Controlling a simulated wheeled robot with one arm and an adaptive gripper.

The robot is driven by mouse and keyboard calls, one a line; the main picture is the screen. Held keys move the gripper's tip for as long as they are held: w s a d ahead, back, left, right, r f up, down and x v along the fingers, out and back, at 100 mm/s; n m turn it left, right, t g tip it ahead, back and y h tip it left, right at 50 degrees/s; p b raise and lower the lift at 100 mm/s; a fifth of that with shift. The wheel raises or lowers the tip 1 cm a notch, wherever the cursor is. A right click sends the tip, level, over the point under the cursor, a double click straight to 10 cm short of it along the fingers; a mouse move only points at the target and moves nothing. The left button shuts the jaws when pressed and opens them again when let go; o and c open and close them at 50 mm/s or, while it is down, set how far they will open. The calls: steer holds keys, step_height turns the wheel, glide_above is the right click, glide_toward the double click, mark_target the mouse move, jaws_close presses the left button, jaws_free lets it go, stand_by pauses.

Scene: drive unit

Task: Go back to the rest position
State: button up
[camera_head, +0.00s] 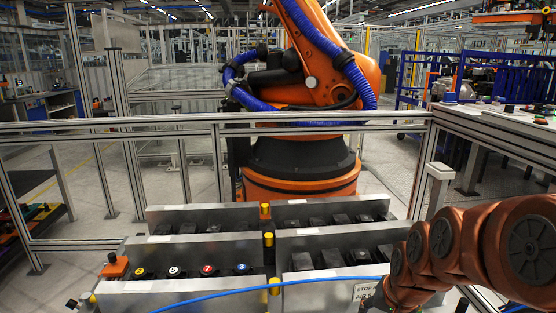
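My orange-brown arm comes in from the right edge and reaches down to the bottom edge, in front of the right end of the metal trays. Its end and my gripper are not in view, so I cannot see whether it holds anything. The grey metal trays (190,289) stand low in the centre. The front left tray holds several dark round-topped pieces (207,271) with coloured marks, and the other trays hold black blocks (340,218).
A metal rail (330,131) crosses behind the trays. Behind it stands a large orange industrial robot (300,180) with blue hoses. A blue cable (230,294) runs across the front. An orange block (115,267) sits at the left tray end. A white table (500,125) is at right.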

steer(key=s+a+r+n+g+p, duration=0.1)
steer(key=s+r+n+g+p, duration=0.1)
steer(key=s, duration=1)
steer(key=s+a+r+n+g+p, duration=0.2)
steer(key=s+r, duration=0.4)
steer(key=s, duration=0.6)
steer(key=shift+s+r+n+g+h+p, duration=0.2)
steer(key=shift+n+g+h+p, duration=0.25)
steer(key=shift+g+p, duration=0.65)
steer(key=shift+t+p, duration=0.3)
